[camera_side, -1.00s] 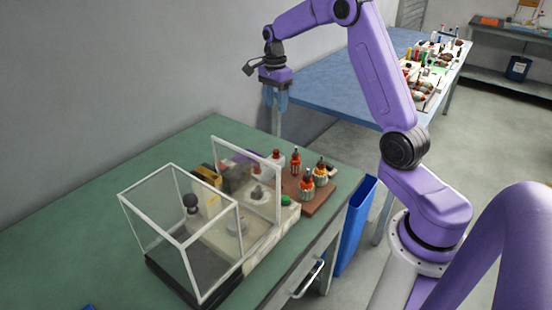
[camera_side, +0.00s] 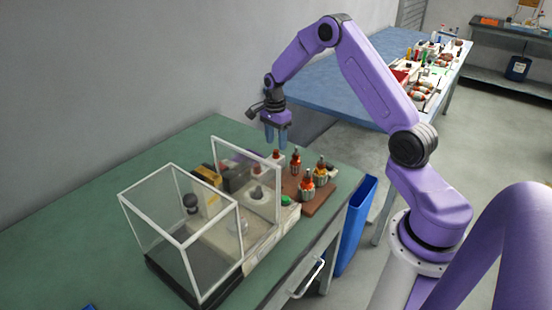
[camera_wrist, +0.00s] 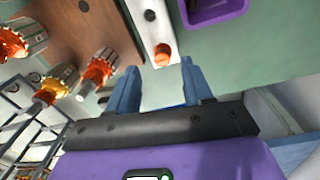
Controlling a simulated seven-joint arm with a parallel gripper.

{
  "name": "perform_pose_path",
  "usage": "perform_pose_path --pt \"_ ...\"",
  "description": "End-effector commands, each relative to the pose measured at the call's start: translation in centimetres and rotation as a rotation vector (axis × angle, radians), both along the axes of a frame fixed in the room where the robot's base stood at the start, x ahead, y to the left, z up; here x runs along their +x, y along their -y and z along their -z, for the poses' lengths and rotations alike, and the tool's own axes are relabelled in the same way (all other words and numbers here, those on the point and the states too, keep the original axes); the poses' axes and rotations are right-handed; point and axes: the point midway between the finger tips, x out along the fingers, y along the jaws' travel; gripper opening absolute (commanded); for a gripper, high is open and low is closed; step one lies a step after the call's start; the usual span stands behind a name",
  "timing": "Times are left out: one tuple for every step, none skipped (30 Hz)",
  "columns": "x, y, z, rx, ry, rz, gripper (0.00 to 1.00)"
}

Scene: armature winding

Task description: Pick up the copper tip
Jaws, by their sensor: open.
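A small orange-copper piece, which looks like the copper tip (camera_wrist: 162,52), sits at the end of a white strip (camera_wrist: 143,14) in the wrist view. In the side view a small reddish piece (camera_side: 277,154) shows just under my fingers, probably the same one. My gripper (camera_side: 276,144) is above the back of the green table, pointing down. In the wrist view my gripper (camera_wrist: 160,68) has its two blue fingers apart with nothing between them. The copper tip shows in the gap, just beyond the fingertips. I cannot tell the exact height left between them.
Several orange-and-silver armatures (camera_side: 307,184) stand on a brown wooden board (camera_side: 318,201) close to my gripper. A clear white-framed panel (camera_side: 244,172) and box stand left of it. A purple tray (camera_wrist: 222,12) lies beside the white strip. The green table (camera_side: 110,180) is free at the left.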

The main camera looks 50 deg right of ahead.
Motion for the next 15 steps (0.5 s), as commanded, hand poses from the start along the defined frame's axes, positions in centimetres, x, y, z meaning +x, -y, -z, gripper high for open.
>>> perform_pose_path --pt "0.1 0.0 0.8 0.0 -0.003 0.0 0.51" --pt "0.1 0.1 1.3 0.0 -0.003 0.0 0.51" --pt "0.2 0.1 1.8 0.0 -0.002 0.0 0.51" --pt "0.2 0.1 2.2 0.001 -0.004 0.0 0.51" --pt "0.2 0.1 2.5 0.001 -0.004 0.0 0.51" --pt "0.2 0.0 3.0 0.0 -0.002 -0.001 0.51" --pt "0.2 0.0 3.2 0.0 -0.002 -0.001 0.51" --pt "0.2 0.0 3.4 0.0 -0.002 -0.001 0.51" --pt "0.2 0.0 3.6 0.0 -0.001 0.0 0.51" --pt "0.2 0.1 3.7 0.0 -0.001 0.0 0.51" --pt "0.2 0.1 3.7 0.0 0.0 0.0 0.51" --pt "0.2 0.1 3.8 0.0 0.0 0.0 0.51" --pt "0.2 0.1 3.8 0.0 0.0 0.0 0.51" --pt "0.2 0.1 3.8 0.0 0.001 0.0 0.51" --pt "0.2 0.1 3.8 0.0 0.001 0.0 0.51"
